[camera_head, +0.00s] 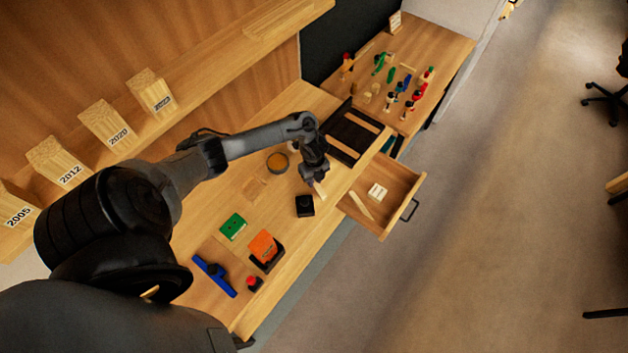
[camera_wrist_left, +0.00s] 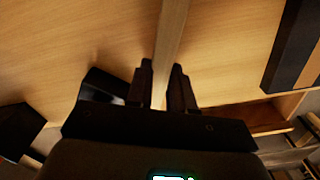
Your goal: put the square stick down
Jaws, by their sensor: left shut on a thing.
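My left gripper (camera_head: 317,180) is over the workbench, between the round tin and the open drawer. It is shut on the square stick (camera_head: 320,190), a pale wooden bar of which only a short end shows in the head view. In the left wrist view the stick (camera_wrist_left: 170,40) runs from between the fingers (camera_wrist_left: 161,85) up to the top edge of the picture. The bench top lies behind it; whether the stick touches the bench I cannot tell. My right gripper is not in view.
A black block (camera_head: 304,206) stands close to the gripper. A round tin (camera_head: 277,162) is to its left, a dark tray (camera_head: 352,136) beyond it. An open drawer (camera_head: 399,187) juts from the front edge. A green box (camera_head: 233,226) and orange item (camera_head: 263,246) lie nearer.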

